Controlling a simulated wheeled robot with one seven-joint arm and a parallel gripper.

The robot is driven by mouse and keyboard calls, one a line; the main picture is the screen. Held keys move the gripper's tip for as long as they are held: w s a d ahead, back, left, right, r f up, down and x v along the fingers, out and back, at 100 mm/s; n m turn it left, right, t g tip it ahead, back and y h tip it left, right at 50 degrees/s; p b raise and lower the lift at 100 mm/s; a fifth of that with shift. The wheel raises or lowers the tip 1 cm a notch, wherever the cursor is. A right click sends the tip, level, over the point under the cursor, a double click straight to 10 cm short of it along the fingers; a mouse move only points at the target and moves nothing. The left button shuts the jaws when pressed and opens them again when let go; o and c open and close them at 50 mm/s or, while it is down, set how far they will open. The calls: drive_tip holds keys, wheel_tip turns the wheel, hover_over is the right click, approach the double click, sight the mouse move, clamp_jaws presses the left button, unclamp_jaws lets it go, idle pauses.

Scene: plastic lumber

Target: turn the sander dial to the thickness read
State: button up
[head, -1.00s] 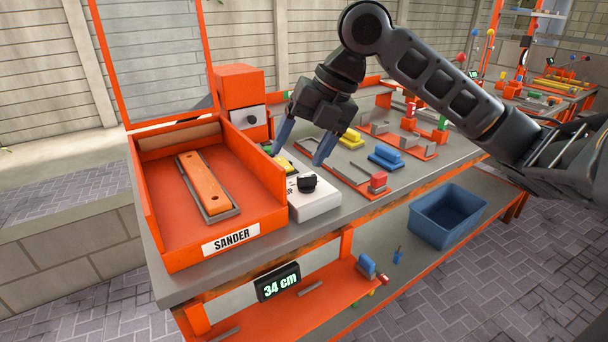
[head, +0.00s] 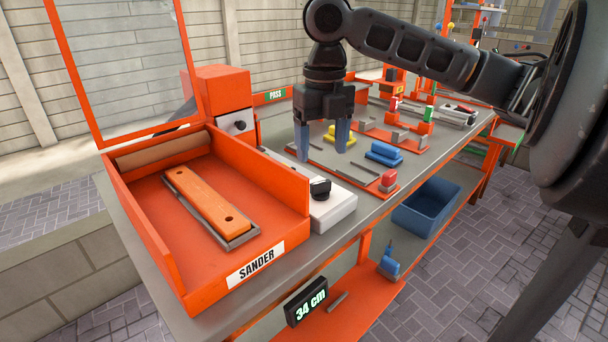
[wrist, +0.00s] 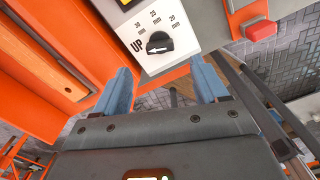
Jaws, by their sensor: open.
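The sander (head: 250,215) is an orange tray with an orange board (head: 210,200) lying in it. Its black dial (head: 320,188) sits on a white box (head: 335,208) at the tray's right side. In the wrist view the dial (wrist: 158,43) has a white pointer mark, seemingly turned left towards "UP". Labels 30 mm, 25 mm and 20 mm fan around it. My gripper (head: 322,155) points down, open and empty, above and behind the dial in the head view. In the wrist view my gripper's fingers (wrist: 162,70) are spread, with the dial beyond them, apart from both.
A display (head: 306,302) under the bench reads "34 cm". A yellow block (head: 340,133), a blue block (head: 384,153) and a red block (head: 388,179) sit behind and right of the dial.

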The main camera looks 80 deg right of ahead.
sight(321, 182)
wheel_tip(321, 182, down, 8)
drive_tip(key=shift+r+b, duration=0.25)
drive_tip(key=shift+b, duration=0.1)
drive_tip(key=shift+c, duration=0.3)
drive_tip(key=c, duration=1)
